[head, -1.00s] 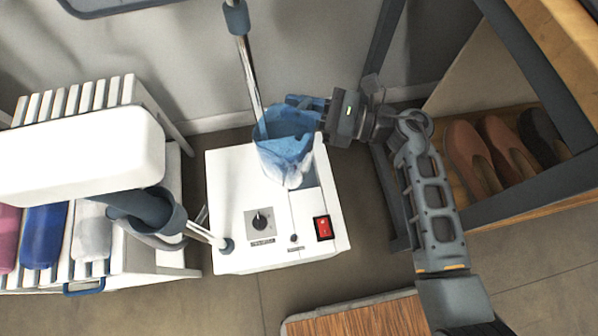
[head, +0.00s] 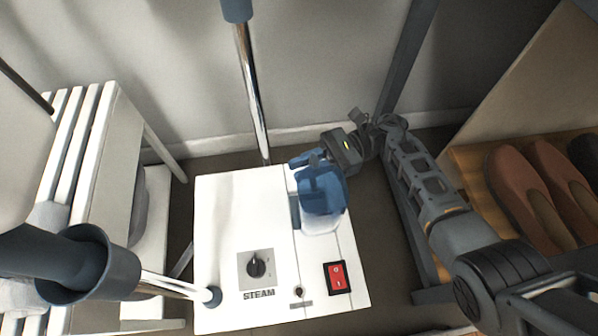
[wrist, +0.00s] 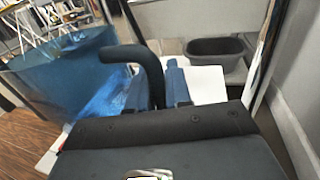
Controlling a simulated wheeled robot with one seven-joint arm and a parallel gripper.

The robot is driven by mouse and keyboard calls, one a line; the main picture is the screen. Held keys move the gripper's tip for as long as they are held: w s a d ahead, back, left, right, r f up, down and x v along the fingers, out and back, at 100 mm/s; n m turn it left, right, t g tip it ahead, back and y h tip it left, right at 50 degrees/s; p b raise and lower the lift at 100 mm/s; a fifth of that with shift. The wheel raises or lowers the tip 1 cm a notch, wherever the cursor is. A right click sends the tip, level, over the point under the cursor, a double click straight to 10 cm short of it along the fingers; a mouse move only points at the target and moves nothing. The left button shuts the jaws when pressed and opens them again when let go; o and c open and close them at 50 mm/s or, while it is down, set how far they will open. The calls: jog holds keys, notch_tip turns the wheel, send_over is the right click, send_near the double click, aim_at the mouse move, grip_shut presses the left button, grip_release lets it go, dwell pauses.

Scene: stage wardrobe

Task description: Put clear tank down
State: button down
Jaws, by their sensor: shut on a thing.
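The clear tank (head: 322,218), tinted blue with a paler bottom, is at the right rear part of the white steamer base (head: 225,220) in the head view. It overlaps a dark recess (head: 295,212) there; I cannot tell whether it touches the base. My gripper (head: 316,168) is shut on the tank's handle and comes in from the upper right. In the wrist view the tank (wrist: 60,75) fills the left side, and its dark curved handle (wrist: 148,68) runs between my blue fingers (wrist: 168,88). The tank's underside is hidden.
The base carries a STEAM knob (head: 257,265) and a red switch (head: 337,277). A chrome pole (head: 252,95) rises behind it. A white slatted rack (head: 95,150) stands left; a shelf with shoes (head: 520,190) stands right. The wall is close behind.

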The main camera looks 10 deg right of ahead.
jog(key=shift+w+a+f+b, duration=0.15)
jog(key=shift+w+f+b, duration=0.6)
jog(key=shift+f, duration=0.35)
jog(key=shift+w+a+f+b, duration=0.15)
jog(key=shift+w+f+b, duration=0.6)
jog(key=shift+f, duration=0.35)
jog(key=shift+w+a+f+b, duration=0.15)
jog(key=shift+w+f+b, duration=0.5)
jog(key=shift+f+b, duration=0.35)
jog(key=shift+f, duration=0.25)
jog(key=c, duration=1.1)
grip_release()
jog(key=shift+o, duration=0.2)
jog(key=shift+w+d+r, duration=0.1)
jog(key=shift+d+r, duration=0.05)
jog(key=shift+d, duration=0.15)
jog(key=shift+v, duration=3.4)
